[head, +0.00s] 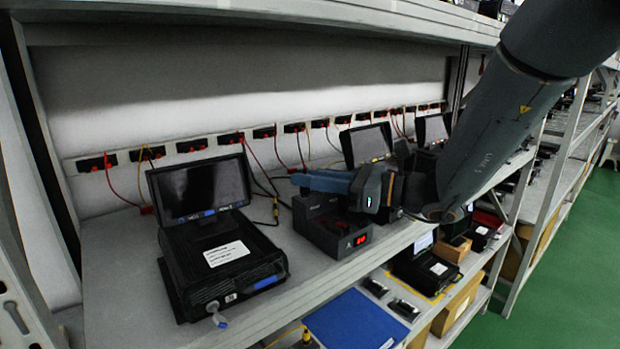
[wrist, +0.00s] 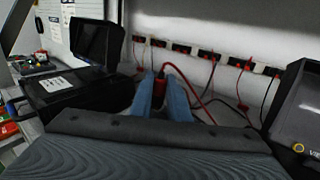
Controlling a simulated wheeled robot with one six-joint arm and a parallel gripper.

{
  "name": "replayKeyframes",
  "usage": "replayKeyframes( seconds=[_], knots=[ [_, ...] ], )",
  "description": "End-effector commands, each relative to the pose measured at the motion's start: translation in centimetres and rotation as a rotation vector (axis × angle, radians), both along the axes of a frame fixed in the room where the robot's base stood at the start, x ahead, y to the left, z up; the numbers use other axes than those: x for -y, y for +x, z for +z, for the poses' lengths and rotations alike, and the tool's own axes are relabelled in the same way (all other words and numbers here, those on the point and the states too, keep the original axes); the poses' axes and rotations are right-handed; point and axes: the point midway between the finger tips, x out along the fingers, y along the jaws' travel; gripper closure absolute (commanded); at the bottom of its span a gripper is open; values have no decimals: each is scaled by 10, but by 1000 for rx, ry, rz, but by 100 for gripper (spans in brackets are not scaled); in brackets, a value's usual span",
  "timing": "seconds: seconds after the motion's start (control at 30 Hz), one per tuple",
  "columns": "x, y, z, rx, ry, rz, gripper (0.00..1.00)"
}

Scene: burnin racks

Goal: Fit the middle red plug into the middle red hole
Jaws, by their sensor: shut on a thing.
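My gripper (wrist: 161,84) is shut on a red plug (wrist: 160,76) with a dark front end; its two blue fingers lie on either side of it, and a red cable runs off to the right. In the head view my gripper (head: 297,180) points left, above the power box and below the socket row; the plug cannot be made out there. Black sockets with red parts line the back strip, including one (wrist: 181,48) beyond the plug and others in the head view (head: 230,138). The plug is apart from the sockets. Which hole is the middle red one cannot be told.
A black device with a screen (head: 222,262) stands left of the gripper. A dark power box (head: 330,228) with a red display sits below it, and another screen (head: 368,145) stands behind. Red, black and yellow cables hang from the strip. The shelf's front (head: 270,318) is clear.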

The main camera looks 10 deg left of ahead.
Motion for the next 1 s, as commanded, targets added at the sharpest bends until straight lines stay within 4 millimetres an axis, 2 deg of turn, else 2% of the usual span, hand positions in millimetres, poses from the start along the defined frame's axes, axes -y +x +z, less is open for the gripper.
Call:
replayKeyframes(
  seconds=[0.83,0.87,0.97,1.0],
  knots=[
    [0,0,-6,1,1,0,99],
    [0,0,-6,1,1,0,81],
    [0,0,-7,1,1,0,65],
    [0,0,-7,1,1,0,63]
  ],
)
